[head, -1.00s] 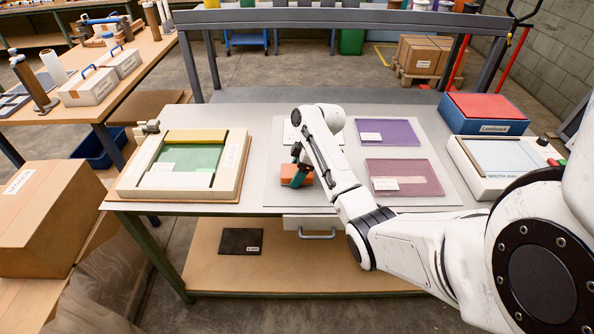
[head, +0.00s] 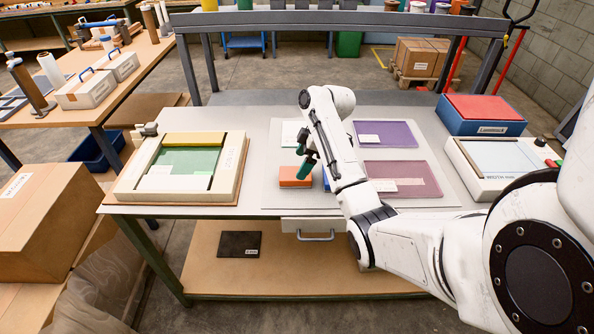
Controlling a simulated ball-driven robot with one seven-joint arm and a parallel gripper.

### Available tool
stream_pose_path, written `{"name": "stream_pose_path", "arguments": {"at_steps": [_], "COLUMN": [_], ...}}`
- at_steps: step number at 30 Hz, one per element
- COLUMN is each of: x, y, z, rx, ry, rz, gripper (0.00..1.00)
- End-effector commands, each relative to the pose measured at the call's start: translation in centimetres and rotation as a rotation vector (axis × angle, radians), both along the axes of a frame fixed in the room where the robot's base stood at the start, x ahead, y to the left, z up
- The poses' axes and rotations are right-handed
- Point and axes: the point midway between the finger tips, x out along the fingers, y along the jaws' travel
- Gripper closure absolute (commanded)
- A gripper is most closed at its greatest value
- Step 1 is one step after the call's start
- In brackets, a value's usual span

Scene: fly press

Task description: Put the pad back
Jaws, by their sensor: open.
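An orange block with a paler lower edge (head: 295,177), perhaps the pad, lies on the light grey board (head: 285,202) on the table. My gripper (head: 305,160) has dark green fingers and is open and empty, just above and right of the block, apart from it. On the same board are a purple sheet (head: 388,133) and a mauve sheet (head: 405,172), each with a white label. A pale green-white sheet (head: 290,133) is partly hidden behind my arm. A small blue thing (head: 326,181) shows beside my arm, mostly hidden.
A cream frame (head: 228,170) with a green panel and yellow bar stands at left. A blue box with a red top (head: 484,108) and a white machine with a grey-blue plate (head: 497,156) stand at right. A black flat piece (head: 239,243) lies on the lower shelf.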

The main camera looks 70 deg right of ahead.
Motion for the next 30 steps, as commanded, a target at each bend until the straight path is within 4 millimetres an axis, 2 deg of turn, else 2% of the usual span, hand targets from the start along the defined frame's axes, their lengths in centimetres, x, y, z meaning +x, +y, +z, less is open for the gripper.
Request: {"name": "stream_pose_path", "arguments": {"at_steps": [3,9,15,19,20,23,26,27,30], "x": [-0.8,-1.9,-2.2,-1.8,-1.4,0.1,1.4,1.6,1.0], "y": [-0.4,-0.8,-0.9,-0.1,0.6,4.5,10.7,13.4,19.2], "z": [2.3,4.9,5.6,5.1,4.6,2.3,-0.9,-2.1,-4.7], "rx": [-0.003,-0.001,0.000,0.006,0.011,0.035,0.066,0.076,0.090], "ry": [-0.002,0.000,0.000,0.005,0.008,0.030,0.068,0.088,0.134], "rz": [0.000,-0.003,-0.001,-0.001,-0.004,-0.023,-0.066,-0.086,-0.141], "gripper": [0.00,0.00,0.00,0.00,0.00,0.00,0.00,0.00,0.00]}}
